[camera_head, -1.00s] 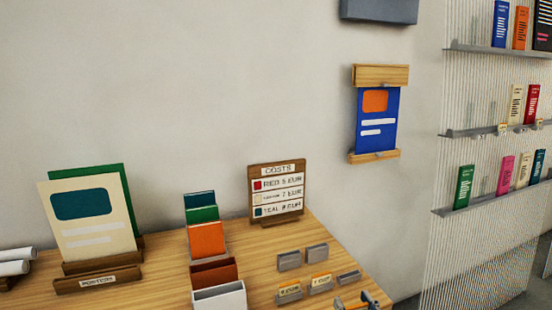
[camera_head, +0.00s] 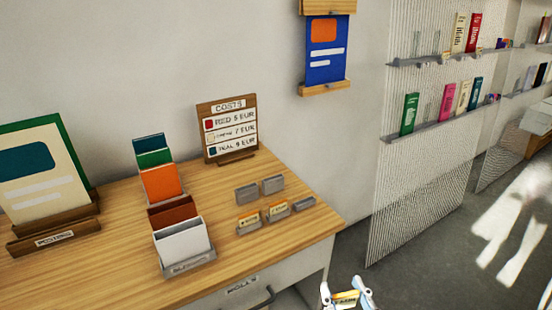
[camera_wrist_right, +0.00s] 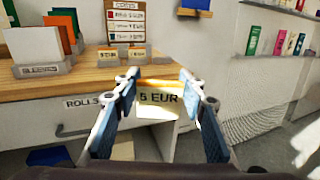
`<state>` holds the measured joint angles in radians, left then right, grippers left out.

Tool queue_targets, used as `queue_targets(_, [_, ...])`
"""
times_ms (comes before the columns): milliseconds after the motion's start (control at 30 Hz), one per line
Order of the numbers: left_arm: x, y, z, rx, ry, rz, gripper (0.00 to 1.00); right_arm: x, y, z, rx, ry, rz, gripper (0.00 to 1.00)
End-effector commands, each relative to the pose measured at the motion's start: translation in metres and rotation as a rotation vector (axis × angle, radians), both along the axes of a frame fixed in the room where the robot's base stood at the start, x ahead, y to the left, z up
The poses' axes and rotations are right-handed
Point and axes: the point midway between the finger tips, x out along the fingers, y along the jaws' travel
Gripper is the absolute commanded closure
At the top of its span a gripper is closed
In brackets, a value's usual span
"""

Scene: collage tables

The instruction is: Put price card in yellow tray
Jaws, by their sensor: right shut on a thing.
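My right gripper (camera_head: 346,291) is shut on a small price card (camera_head: 346,299), held in the air in front of the table's front edge. In the right wrist view the card (camera_wrist_right: 158,99) is upright between the two fingers (camera_wrist_right: 158,82), pale with a yellow-orange top, and its print seems to read "5 EUR". I see no yellow tray in either view. My left gripper is not in view.
The wooden-topped table (camera_head: 120,255) carries a costs board (camera_head: 228,130), a folder rack (camera_head: 190,262), a poster stand (camera_head: 55,235) and several grey card holders (camera_head: 247,193), two with cards. Wall shelves (camera_head: 430,130) stand right. The floor (camera_head: 440,235) there looks clear.

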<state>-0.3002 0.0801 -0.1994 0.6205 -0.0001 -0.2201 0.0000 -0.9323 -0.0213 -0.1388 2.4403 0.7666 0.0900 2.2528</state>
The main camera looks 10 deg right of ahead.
Motion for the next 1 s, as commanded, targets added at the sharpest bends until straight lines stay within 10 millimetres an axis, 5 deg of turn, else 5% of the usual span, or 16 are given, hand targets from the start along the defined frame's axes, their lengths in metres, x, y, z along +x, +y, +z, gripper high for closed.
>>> queue_targets(167, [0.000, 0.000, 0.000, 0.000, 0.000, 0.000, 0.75, 0.023, 0.006, 0.000, 0.000, -0.006, 0.040, 0.72])
queue_targets(567, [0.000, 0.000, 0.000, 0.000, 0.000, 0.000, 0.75, 0.119, 0.022, 0.012, -0.002, -0.008, 0.186, 0.72])
queue_targets(1000, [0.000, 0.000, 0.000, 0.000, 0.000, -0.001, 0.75, 0.225, 0.016, 0.064, -0.001, -0.007, 0.280, 0.72])
